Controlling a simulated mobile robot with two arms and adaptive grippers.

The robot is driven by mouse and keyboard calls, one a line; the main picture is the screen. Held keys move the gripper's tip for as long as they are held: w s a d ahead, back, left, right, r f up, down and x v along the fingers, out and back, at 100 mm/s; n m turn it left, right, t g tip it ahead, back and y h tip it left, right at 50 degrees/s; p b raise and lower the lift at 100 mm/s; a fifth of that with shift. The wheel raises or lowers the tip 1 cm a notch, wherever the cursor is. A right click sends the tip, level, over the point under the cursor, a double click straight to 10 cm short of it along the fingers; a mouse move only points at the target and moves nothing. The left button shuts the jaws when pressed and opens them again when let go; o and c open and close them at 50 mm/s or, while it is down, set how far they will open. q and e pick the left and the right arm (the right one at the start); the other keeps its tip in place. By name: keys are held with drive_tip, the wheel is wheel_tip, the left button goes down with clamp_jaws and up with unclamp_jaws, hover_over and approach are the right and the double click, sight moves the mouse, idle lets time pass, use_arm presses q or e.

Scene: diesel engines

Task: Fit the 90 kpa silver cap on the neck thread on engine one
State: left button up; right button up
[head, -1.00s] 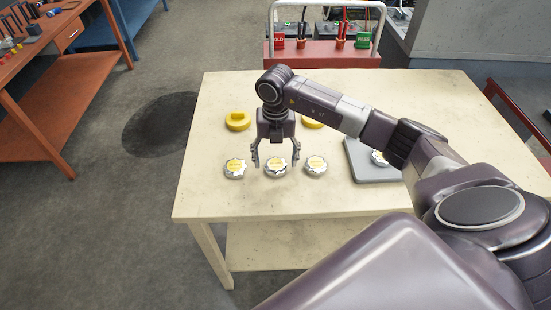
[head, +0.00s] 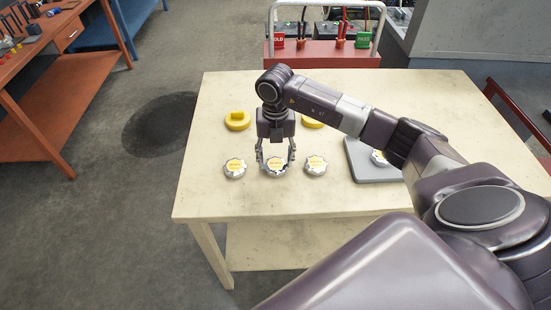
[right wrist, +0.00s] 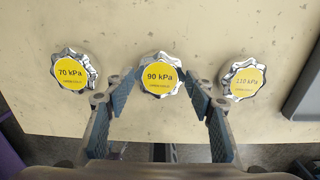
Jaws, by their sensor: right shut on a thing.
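The 90 kPa silver cap (right wrist: 162,76), with a yellow label on top, sits in the middle of a row of three silver caps on the table. It also shows in the head view (head: 275,166). My right gripper (head: 276,162) has come down over it and is shut on its sides; in the right wrist view the fingers (right wrist: 162,90) flank the cap. The cap appears to rest on the tabletop. My left gripper is not in view. Engine one and its neck thread cannot be made out.
The 70 kPa cap (right wrist: 72,72) is close on the left and the 110 kPa cap (right wrist: 242,78) on the right. Two yellow caps (head: 237,121) lie farther back. A grey tray (head: 372,172) holding another cap is at right. The table's (head: 215,200) front left is clear.

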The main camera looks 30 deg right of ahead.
sight(276, 164)
drive_tip(key=shift+r+p, duration=1.65)
drive_tip(key=shift+r, duration=0.85)
